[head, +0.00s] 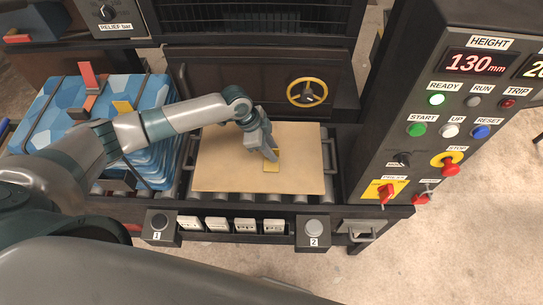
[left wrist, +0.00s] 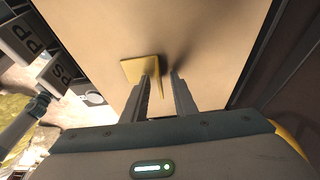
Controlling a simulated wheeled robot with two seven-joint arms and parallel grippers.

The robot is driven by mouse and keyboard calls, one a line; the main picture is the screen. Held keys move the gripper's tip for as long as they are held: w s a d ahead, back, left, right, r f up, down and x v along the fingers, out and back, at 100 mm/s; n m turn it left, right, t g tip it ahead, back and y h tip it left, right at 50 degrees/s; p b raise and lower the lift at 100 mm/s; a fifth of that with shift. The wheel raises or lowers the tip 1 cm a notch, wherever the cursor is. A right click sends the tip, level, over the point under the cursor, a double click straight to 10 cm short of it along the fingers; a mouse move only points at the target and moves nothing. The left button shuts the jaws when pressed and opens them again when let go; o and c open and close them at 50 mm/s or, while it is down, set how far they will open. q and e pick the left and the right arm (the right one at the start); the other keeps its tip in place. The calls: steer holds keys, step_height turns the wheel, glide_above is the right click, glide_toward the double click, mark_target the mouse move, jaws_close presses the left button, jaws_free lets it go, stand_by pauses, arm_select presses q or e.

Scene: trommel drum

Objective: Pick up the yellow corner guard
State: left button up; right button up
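A yellow corner guard (head: 271,168) lies on the tan board near its middle, partly hidden by my gripper in the head view. In the left wrist view the yellow corner guard (left wrist: 140,67) shows a flat leg on the board and an upright leg standing between my fingers. My left gripper (head: 271,154) points down over it. In the left wrist view the left gripper (left wrist: 162,78) is open, with one finger on each side of the upright leg and a gap on the right finger's side. My right gripper is not in view.
The tan board (head: 225,165) lies on rollers. At left, a strapped blue stack (head: 60,105) carries a red corner guard (head: 88,77) and another yellow one (head: 122,106). A yellow handwheel (head: 307,92) is behind; a control panel (head: 455,120) stands at right.

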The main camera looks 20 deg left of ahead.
arm_select(q)
steer(key=shift+f, duration=0.1)
steer(key=shift+c, duration=0.6)
steer(key=c, duration=0.5)
jaws_close()
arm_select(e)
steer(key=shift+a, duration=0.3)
arm_select(q)
steer(key=shift+r, duration=0.2)
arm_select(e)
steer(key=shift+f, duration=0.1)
